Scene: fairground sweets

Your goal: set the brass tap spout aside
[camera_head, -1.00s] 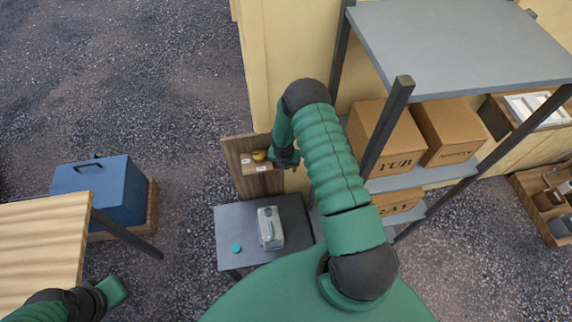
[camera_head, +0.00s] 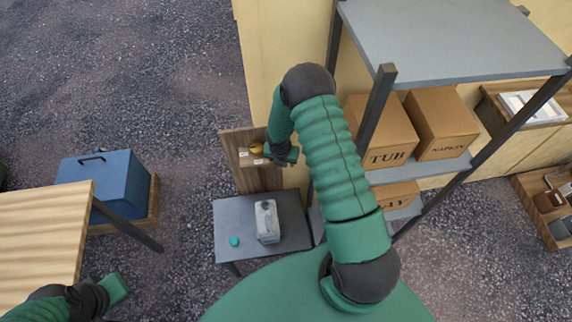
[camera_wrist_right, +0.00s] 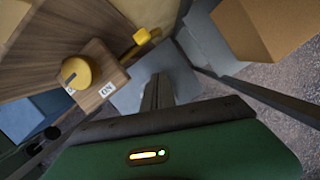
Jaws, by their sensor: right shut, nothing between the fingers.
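A yellow piece with a rounded end (camera_wrist_right: 141,38), which looks like the brass tap spout, sticks out beside a wooden block (camera_wrist_right: 104,90) in the right wrist view. A round yellow knob (camera_wrist_right: 78,72) sits on that block, near a label reading ON. In the head view the knob shows as a small yellow spot (camera_head: 256,149) on the upright wooden board (camera_head: 239,170). My right gripper (camera_wrist_right: 158,82) is shut and empty, apart from the yellow piece and the knob. My left gripper (camera_head: 117,288) is at lower left, its fingers unclear.
A grey table (camera_head: 232,218) below the board bears a metal canister (camera_head: 267,222) and a small teal disc (camera_head: 234,241). A metal shelf (camera_head: 450,36) with cardboard boxes (camera_head: 442,120) stands to the right. A blue box (camera_head: 120,186) and wooden tabletop (camera_head: 40,235) are left.

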